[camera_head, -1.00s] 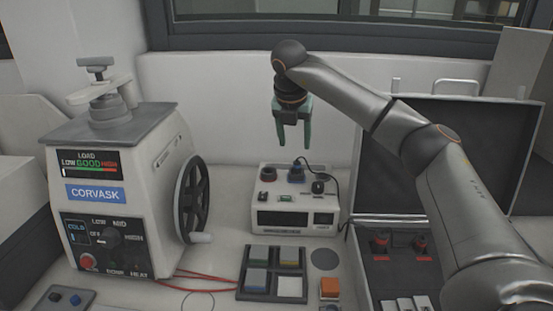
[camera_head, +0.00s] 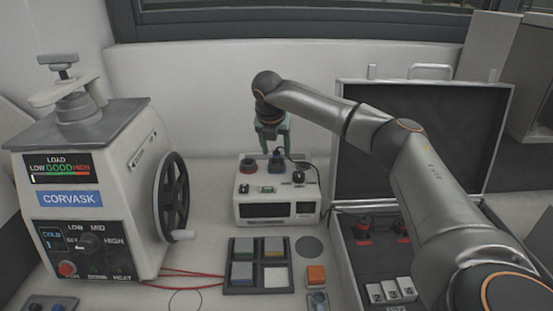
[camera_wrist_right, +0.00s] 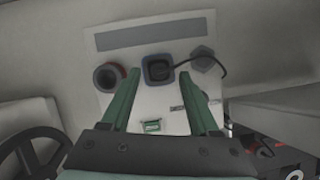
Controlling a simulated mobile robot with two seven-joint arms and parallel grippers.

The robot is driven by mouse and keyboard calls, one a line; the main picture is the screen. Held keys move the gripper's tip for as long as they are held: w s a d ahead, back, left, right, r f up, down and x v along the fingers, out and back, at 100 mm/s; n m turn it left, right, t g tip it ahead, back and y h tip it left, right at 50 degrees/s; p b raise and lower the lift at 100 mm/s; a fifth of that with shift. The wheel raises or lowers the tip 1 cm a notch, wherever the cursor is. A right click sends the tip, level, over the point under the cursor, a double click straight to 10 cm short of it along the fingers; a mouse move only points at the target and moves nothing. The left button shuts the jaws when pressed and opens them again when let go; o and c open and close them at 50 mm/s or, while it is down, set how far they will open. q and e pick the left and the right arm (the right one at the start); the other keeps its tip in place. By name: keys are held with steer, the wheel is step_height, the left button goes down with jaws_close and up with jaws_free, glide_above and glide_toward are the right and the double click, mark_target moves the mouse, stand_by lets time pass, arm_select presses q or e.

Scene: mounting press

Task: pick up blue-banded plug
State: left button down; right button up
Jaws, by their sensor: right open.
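The blue-banded plug (camera_head: 276,163) sits upright on top of a white box-shaped device (camera_head: 251,187), with a black cable running from it to the right. In the right wrist view the plug (camera_wrist_right: 158,69) shows as a dark top inside a blue square band. My right gripper (camera_head: 273,143) points down just above it, with green fingers apart. In the wrist view the fingertips (camera_wrist_right: 159,75) lie on either side of the plug, and nothing is held. Whether the fingers touch the plug cannot be told. My left gripper is not in view.
An open black case (camera_head: 355,150) is at right. A tray of coloured blocks (camera_head: 231,287) lies in front.

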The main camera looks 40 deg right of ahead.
steer(key=shift+x, duration=1.1)
jaws_close()
